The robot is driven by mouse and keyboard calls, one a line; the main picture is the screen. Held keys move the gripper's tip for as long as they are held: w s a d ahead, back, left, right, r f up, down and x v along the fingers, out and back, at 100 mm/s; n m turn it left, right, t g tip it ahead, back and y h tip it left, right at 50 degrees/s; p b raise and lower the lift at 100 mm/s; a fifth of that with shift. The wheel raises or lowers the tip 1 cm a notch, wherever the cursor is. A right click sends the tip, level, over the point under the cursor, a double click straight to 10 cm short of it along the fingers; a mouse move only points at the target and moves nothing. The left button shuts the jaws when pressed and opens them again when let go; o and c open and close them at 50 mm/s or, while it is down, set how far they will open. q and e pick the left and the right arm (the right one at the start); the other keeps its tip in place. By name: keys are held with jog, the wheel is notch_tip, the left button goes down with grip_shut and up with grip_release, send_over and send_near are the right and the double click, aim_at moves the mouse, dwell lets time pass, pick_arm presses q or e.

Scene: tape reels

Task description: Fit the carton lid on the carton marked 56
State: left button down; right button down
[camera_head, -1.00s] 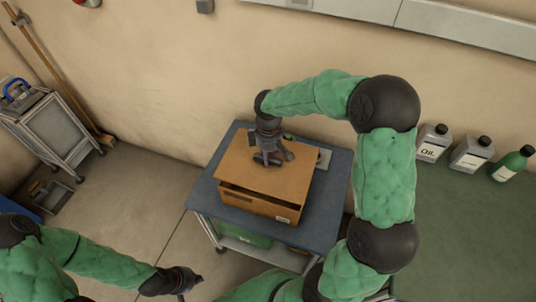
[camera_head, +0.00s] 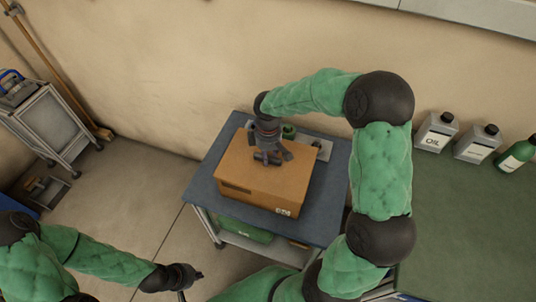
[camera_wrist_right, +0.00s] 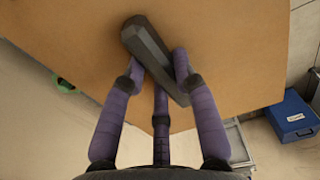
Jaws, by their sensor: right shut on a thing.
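The carton (camera_head: 256,197) is a brown box on a blue-topped cart, with a small white marking on its front right that is too small to read. The flat brown carton lid (camera_head: 245,165) lies over its top with no clear gap at the front edge. My right gripper (camera_head: 271,157) is above the lid, shut on its dark bar handle (camera_wrist_right: 147,45). In the right wrist view the lid (camera_wrist_right: 235,50) fills the upper part, with the fingers around the handle. My left gripper (camera_head: 190,280) is low at the front left, away from the carton; its fingers are too small to judge.
An oil bottle (camera_head: 435,132) and others stand on the green bench (camera_head: 450,220) at right. A grey trolley (camera_head: 48,125) stands at left.

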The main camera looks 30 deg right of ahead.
jog(key=c, duration=0.9)
grip_release()
notch_tip(320, 180, up, 12)
dwell(0.4)
